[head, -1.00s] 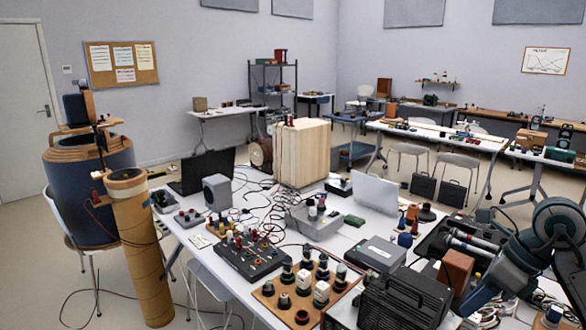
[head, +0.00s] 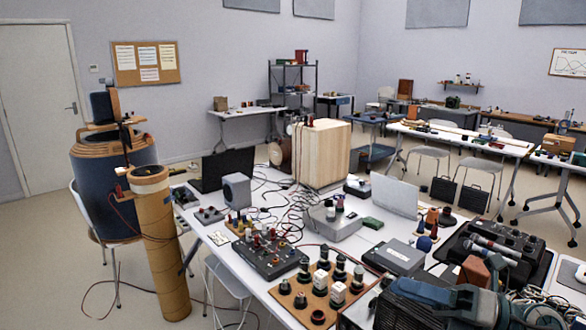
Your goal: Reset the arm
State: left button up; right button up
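My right arm shows at the bottom right of the head view, low in front of the table's near edge. Its blue-grey and dark parts, with the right gripper (head: 412,288), are cut off by the lower frame edge. The fingers are not clear enough to tell open from shut, and I see nothing held. The arm overlaps the black ribbed case (head: 398,314) in the picture; I cannot tell whether they touch. My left gripper is not in view.
The white table (head: 262,187) is crowded: a wooden-base board (head: 292,300), a grey box (head: 394,257), a black microphone case (head: 512,252), a laptop (head: 395,195) and cables. A tall brown tube (head: 162,245) stands left. Floor at far left is clear.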

jog(key=w+d+m+t+h, duration=0.2)
jog(key=d+m+t+h, duration=0.45)
jog(key=m+t, duration=1.05)
jog(key=s+d+f+m+g+h, duration=0.1)
jog(key=d+f+m+g+h, duration=0.25)
jog(key=f+m+h, duration=0.5)
jog(key=s+d+f+m+g+h, duration=0.15)
jog(key=d+f+m+h, duration=0.25)
jog(key=f+m+h, duration=0.4)
jog(key=s+a+f+m+g+y, duration=0.2)
jog(key=s+a+f+m+g, duration=0.1)
jog(key=s+f+g, duration=0.6)
jog(key=s+a+f+m+g+y, duration=0.1)
jog(key=s+a+f+m+g, duration=0.2)
jog(key=s+f+g, duration=0.6)
jog(key=s+d+f+t, duration=0.1)
jog(key=d+f, duration=0.1)
jog(key=f, duration=1.4)
jog(key=s+d+f+t, duration=0.1)
jog(key=s+f, duration=0.1)
jog(key=f, duration=1.3)
jog(key=s+d+f+g, duration=0.1)
jog(key=s+f, duration=1.6)
jog(key=f, duration=0.2)
jog(key=shift+s+d+f, duration=0.2)
jog(key=shift+s+f, duration=0.1)
jog(key=shift+s, duration=0.1)
jog(key=shift+m, duration=0.25)
